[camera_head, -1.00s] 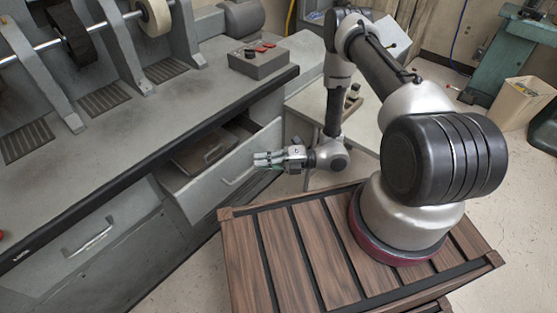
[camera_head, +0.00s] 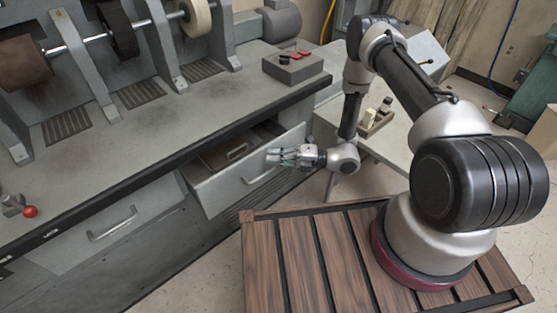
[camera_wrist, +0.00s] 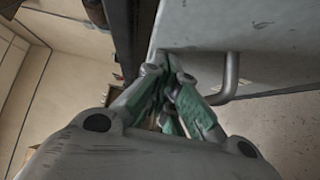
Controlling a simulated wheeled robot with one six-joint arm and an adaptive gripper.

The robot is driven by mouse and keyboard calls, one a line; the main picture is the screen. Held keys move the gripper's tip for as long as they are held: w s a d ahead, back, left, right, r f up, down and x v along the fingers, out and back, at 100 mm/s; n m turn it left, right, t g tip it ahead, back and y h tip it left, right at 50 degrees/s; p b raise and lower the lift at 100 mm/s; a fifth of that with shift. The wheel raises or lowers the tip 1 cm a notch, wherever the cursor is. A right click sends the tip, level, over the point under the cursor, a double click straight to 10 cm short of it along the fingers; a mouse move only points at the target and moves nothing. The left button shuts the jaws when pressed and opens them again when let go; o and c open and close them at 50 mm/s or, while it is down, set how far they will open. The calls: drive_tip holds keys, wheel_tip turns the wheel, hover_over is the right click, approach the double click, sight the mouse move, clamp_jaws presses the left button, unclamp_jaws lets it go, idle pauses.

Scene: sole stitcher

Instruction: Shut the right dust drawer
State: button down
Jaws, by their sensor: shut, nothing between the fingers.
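The right dust drawer (camera_head: 232,187) is pulled out from under the grey bench in the head view, with a brown tray-like insert (camera_head: 224,154) inside. Its grey front carries a bar handle (camera_head: 262,170). My gripper (camera_head: 272,156) is shut and empty, its fingertips at the drawer front near the handle. In the wrist view the shut green-padded fingers (camera_wrist: 172,75) point at the grey drawer front (camera_wrist: 200,28), just left of its handle (camera_wrist: 230,80). I cannot tell whether the tips touch the front.
The left drawer (camera_head: 110,225) sits flush under the bench (camera_head: 130,150). A side table (camera_head: 395,140) with a small wooden holder is behind my arm. Floor shows between bench and slatted base.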

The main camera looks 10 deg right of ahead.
sight(281, 143)
drive_tip(key=w+a, duration=0.7)
drive_tip(key=w, duration=0.4)
drive_tip(key=shift+w+a, duration=0.25)
drive_tip(key=shift+a, duration=0.05)
drive_tip(key=shift+r, duration=0.1)
drive_tip(key=s+d, duration=0.2)
drive_tip(key=d, duration=0.2)
drive_tip(key=s+d, duration=0.1)
drive_tip(key=d, duration=0.3)
drive_tip(key=s+d, duration=0.2)
drive_tip(key=d, duration=0.2)
drive_tip(key=shift+s+d, duration=0.1)
drive_tip(key=shift+s, duration=0.2)
